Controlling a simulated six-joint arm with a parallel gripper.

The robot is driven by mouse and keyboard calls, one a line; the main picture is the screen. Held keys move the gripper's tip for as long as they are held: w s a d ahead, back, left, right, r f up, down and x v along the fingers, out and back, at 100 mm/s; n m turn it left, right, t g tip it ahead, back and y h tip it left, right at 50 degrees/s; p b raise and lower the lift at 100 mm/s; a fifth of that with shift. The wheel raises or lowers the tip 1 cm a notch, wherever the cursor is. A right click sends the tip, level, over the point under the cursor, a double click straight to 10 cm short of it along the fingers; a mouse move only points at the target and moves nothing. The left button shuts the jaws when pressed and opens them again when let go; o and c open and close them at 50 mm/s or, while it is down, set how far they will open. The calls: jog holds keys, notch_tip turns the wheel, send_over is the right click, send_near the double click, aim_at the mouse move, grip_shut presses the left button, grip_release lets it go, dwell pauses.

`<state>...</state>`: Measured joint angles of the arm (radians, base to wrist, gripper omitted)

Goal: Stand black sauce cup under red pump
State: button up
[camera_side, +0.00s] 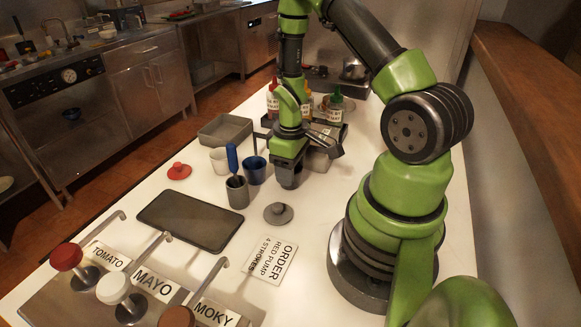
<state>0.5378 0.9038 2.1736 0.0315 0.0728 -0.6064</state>
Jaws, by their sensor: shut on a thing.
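My gripper (288,182) is at the centre, pointing down, shut on a dark thing that appears to be the black sauce cup (289,176). The fingers hide most of it, and I cannot tell whether it touches the counter. My gripper is just right of the blue cup (254,171) and well to the right of the red pump.
A white pump (113,289) and a brown pump (177,317) stand beside the red one. A dark flat tray (190,220), grey cup with blue-handled tool (237,192), white cup (219,161), grey lid (278,214), red lid (179,171) and order card (270,261) lie around the counter.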

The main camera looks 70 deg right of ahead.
jog(key=shift+f, duration=0.1)
jog(key=o, duration=0.9)
notch_tip(320, 180, up, 12)
jog(key=s+a+r+m+t, duration=0.1)
jog(key=s+a+r+t, duration=0.1)
jog(key=a+r, duration=0.3)
jog(key=s+a+r+m+t+y, duration=0.1)
jog(key=s+a+r+t, duration=0.1)
jog(key=a+r, duration=0.3)
jog(key=s+a+r+m+t, duration=0.2)
jog(key=s+a+r+t, duration=0.1)
jog(key=a+r, duration=0.2)
jog(key=shift+a+r+y, duration=0.2)
jog(key=shift+r+y, duration=0.2)
jog(key=shift+r, duration=0.45)
jog(key=shift+o, duration=0.6)
jog(key=shift+s+a+r, duration=0.1)
jog(key=shift+s+a, duration=0.1)
jog(key=shift+s, duration=0.1)
